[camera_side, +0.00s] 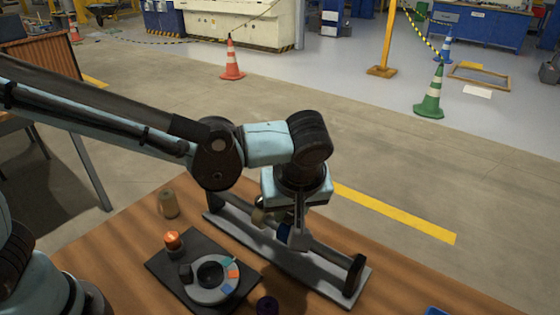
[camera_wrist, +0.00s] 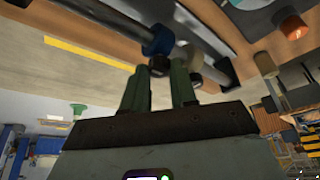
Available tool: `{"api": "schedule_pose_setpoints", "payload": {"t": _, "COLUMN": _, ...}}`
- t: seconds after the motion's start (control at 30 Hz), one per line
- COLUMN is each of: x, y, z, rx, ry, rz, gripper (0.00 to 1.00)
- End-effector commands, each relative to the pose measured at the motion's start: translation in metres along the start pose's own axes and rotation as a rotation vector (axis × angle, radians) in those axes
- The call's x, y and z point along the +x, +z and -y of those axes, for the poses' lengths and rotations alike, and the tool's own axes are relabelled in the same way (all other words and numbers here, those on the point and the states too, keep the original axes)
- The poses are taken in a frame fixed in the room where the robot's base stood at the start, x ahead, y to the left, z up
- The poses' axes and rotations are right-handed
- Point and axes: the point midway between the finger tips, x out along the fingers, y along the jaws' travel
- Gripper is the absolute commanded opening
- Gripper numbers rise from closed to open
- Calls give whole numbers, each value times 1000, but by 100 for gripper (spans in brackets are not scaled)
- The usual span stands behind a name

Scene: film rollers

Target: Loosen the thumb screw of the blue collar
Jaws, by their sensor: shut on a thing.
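The blue collar (camera_wrist: 157,39) sits on a rod in the wrist view. In the side view the blue collar (camera_side: 283,234) shows only in part, beside my fingers. A dark thumb screw (camera_wrist: 159,67) sticks out of the collar toward my gripper (camera_wrist: 162,82). The two green fingers are on either side of the screw and shut on it. In the side view my gripper (camera_side: 297,238) points down at the rod, and the screw is hidden there. A tan collar (camera_wrist: 193,58) is on the same rod, close to the fingers.
The rod stand has a grey base plate (camera_side: 235,238) and a dark end post (camera_side: 354,274). A tan cylinder (camera_side: 168,204) and a purple ring (camera_side: 267,305) stand nearby.

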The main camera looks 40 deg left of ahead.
Motion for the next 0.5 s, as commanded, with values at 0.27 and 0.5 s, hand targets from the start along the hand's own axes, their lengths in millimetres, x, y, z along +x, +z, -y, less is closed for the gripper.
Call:
{"api": "schedule_pose_setpoints", "payload": {"t": 0.27, "x": 0, "y": 0, "z": 0, "rx": -11, "ry": -4, "rz": 1, "gripper": 0}}
{"api": "schedule_pose_setpoints", "payload": {"t": 0.5, "x": 0, "y": 0, "z": 0, "rx": -10, "ry": -3, "rz": 1, "gripper": 34}}
